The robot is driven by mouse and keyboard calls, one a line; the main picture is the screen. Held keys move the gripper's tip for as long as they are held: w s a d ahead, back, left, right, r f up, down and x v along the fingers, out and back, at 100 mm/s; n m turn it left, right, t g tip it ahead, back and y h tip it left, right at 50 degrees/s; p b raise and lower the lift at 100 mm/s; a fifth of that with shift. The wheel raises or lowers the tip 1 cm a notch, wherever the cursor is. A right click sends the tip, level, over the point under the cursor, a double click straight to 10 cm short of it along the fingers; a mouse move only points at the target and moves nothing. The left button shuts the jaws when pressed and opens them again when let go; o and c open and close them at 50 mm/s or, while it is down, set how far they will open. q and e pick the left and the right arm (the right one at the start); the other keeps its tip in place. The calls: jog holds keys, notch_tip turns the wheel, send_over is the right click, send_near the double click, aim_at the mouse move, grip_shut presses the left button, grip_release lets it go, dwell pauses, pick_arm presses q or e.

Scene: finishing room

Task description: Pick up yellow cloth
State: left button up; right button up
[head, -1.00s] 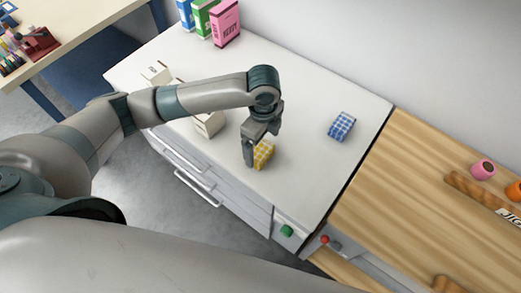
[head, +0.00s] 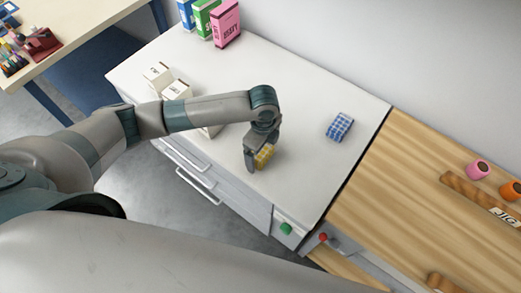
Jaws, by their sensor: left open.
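The yellow checked cloth (head: 265,155) lies near the front edge of the white cabinet top (head: 300,105). My left gripper (head: 260,158) points down at the cloth, its fingers apart with the cloth between or just beside them. I cannot tell whether a finger touches it. Part of the cloth is hidden behind the gripper. My right gripper is not in the head view.
A blue checked cloth (head: 340,127) lies to the right on the cabinet. White boxes (head: 176,91) stand to the left, partly behind my arm. A pink box (head: 226,24) stands at the back. A wooden bench (head: 420,150) adjoins at right.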

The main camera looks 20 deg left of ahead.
aim_at(264, 152)
pick_arm(q)
jog(key=shift+f, duration=0.3)
jog(key=c, duration=1.2)
jog(key=shift+o, duration=0.2)
jog(key=shift+r, duration=0.1)
jog(key=shift+r+b, duration=0.55)
jog(key=shift+r, duration=0.3)
jog(key=shift+s+d+r+b, duration=0.15)
jog(key=shift+r+b, duration=0.15)
jog(key=shift+r, duration=0.3)
jog(key=shift+s+d+r+b, duration=0.15)
jog(key=shift+r+b, duration=0.1)
jog(key=shift+r, duration=0.35)
jog(key=s+d+r+b, duration=0.2)
jog(key=s+d+r, duration=0.4)
jog(key=s+d, duration=0.1)
jog(key=shift+d+r+b, duration=0.35)
jog(key=shift+d+r, duration=0.05)
jog(key=shift+d, duration=0.2)
